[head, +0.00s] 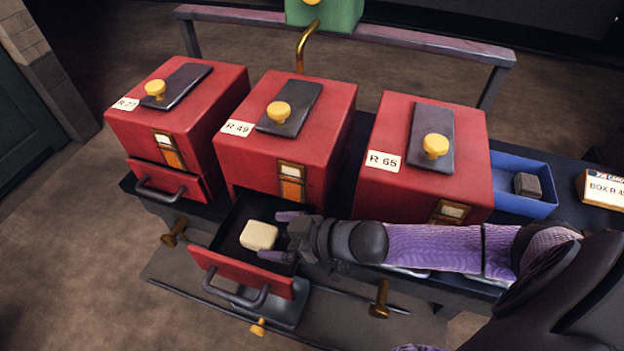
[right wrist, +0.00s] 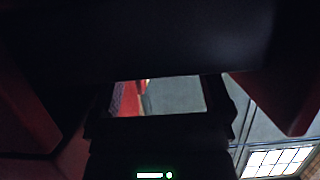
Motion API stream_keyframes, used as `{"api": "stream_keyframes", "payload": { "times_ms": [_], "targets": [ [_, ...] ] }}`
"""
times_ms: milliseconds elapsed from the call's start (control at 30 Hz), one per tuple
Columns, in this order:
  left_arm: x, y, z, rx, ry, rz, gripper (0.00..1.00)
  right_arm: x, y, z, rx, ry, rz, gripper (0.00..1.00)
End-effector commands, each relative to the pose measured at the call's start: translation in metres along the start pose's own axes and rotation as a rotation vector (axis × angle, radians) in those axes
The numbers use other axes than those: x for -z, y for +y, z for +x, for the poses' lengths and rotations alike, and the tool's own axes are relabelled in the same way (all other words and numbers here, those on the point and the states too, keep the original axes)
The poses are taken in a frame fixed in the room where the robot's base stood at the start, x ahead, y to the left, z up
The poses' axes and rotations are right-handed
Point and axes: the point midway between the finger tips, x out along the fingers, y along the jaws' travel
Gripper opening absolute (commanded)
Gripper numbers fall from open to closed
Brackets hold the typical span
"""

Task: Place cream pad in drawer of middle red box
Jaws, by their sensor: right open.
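The middle red box (head: 262,165), labelled R 49, has its drawer (head: 228,225) pulled out, with a dark inside and a red front with a grey handle. The cream pad (head: 259,235) shows within the outline of the open drawer. My right gripper (head: 274,236) reaches in from the right over the drawer. Its fingers are apart, with the pad at their tips and partly between them. I cannot tell whether a finger touches it. The right wrist view is mostly dark with red at the sides, and I cannot make out the pad there. My left gripper is not in view.
Red boxes R 27 (head: 185,115) and R 65 (head: 400,170) stand on either side; R 27's drawer (head: 172,182) is slightly open. A blue tray (head: 507,201) holds a dark block (head: 527,186). My right arm lies across the front of R 65.

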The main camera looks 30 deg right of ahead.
Motion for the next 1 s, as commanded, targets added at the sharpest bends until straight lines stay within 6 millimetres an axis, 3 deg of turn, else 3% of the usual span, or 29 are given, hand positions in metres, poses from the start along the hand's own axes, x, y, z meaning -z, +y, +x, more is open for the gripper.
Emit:
{"api": "stream_keyframes", "payload": {
  "times_ms": [133, 333, 1000],
  "targets": [
    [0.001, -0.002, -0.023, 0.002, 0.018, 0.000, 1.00, 0.005, -0.001, -0.040, 0.000, -0.003, 0.000, 1.00],
    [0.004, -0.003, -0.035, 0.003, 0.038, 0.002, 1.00, 0.003, 0.000, -0.070, 0.000, -0.001, -0.002, 1.00],
    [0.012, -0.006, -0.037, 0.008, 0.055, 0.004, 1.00, 0.001, 0.000, -0.077, 0.000, 0.000, -0.002, 1.00]
  ]
}}
